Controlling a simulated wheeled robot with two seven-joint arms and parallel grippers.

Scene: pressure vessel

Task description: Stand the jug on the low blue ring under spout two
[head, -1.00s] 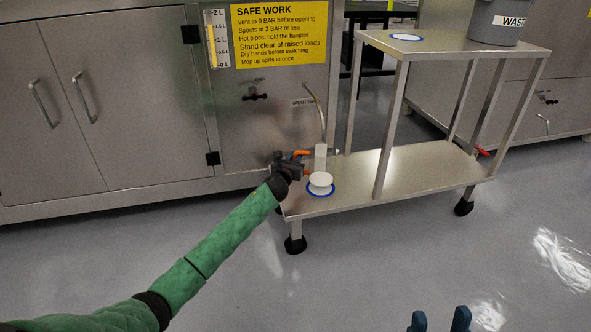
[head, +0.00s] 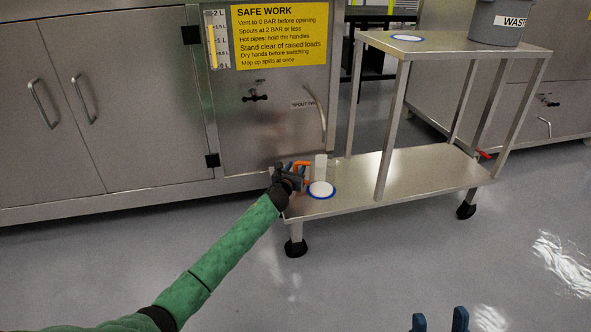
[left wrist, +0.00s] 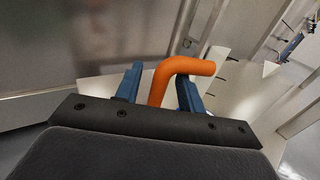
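The jug looks clear, with a white upright strip (head: 320,168), a white base (head: 321,189) and an orange handle (head: 303,166). It stands upright, its base within the low blue ring (head: 322,197) on the cart's lower shelf. The bent spout pipe (head: 319,108), beside a partly legible spout label, is above it. My left gripper (head: 296,169) is at the jug's left side. My right gripper (head: 439,320) is open and empty at the bottom edge.
The steel cart's lower shelf (head: 425,172) is clear right of the jug, beyond a cart post (head: 391,130). The upper shelf (head: 455,46) holds another blue ring (head: 407,38) and a grey waste bin (head: 496,22). The steel cabinet (head: 110,110) stands behind.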

